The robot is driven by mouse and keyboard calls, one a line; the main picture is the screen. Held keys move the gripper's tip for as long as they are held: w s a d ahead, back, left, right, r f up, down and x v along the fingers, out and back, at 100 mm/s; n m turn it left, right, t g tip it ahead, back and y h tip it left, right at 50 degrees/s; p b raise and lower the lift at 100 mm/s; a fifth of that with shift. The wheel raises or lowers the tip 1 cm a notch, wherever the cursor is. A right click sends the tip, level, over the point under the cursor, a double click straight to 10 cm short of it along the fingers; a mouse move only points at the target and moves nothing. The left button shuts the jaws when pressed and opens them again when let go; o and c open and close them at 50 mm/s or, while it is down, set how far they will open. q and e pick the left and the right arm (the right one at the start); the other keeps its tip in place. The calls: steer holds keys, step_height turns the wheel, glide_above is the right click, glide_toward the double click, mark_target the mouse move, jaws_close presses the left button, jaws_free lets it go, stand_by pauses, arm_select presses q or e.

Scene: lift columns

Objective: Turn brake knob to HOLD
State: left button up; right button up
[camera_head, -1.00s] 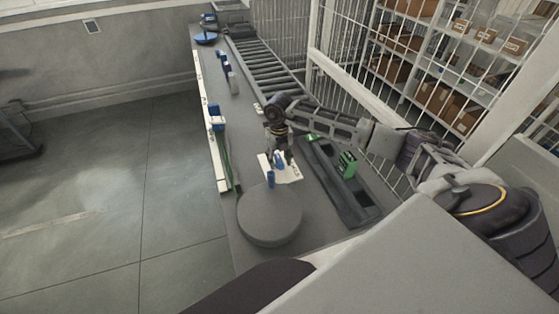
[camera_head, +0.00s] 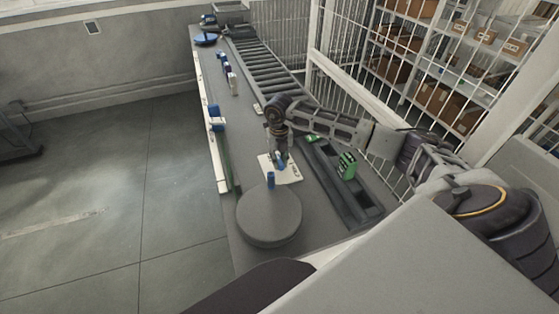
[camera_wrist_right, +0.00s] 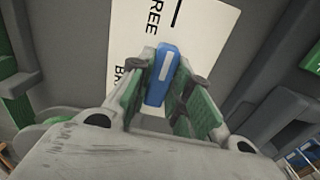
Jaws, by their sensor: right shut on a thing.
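The brake knob (camera_wrist_right: 162,75) is a blue bar with a white stripe on a white label plate (camera_wrist_right: 205,25). In the right wrist view the plate shows the letters "REE" and part of another word; HOLD cannot be read. My right gripper (camera_wrist_right: 165,85) has its green-padded fingers on both sides of the knob and is shut on it. In the head view my right gripper (camera_head: 279,153) points down at the plate (camera_head: 285,172), with the blue knob (camera_head: 281,160) at its fingertips. My left gripper is out of view.
A round grey disc (camera_head: 269,216) with a small blue piece (camera_head: 271,180) at its far edge stands in front of the plate. A dark channel with a green block (camera_head: 347,166) lies to the right. A roller conveyor (camera_head: 266,68) and metal bars are behind.

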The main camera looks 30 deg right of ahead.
steer(key=shift+m+p, duration=0.85)
steer(key=shift+m, duration=2.25)
steer(key=shift+m, duration=0.3)
steer(key=shift+m+p, duration=0.45)
steer(key=shift+m, duration=0.65)
steer(key=shift+m+p, duration=0.65)
steer(key=shift+m, duration=1.15)
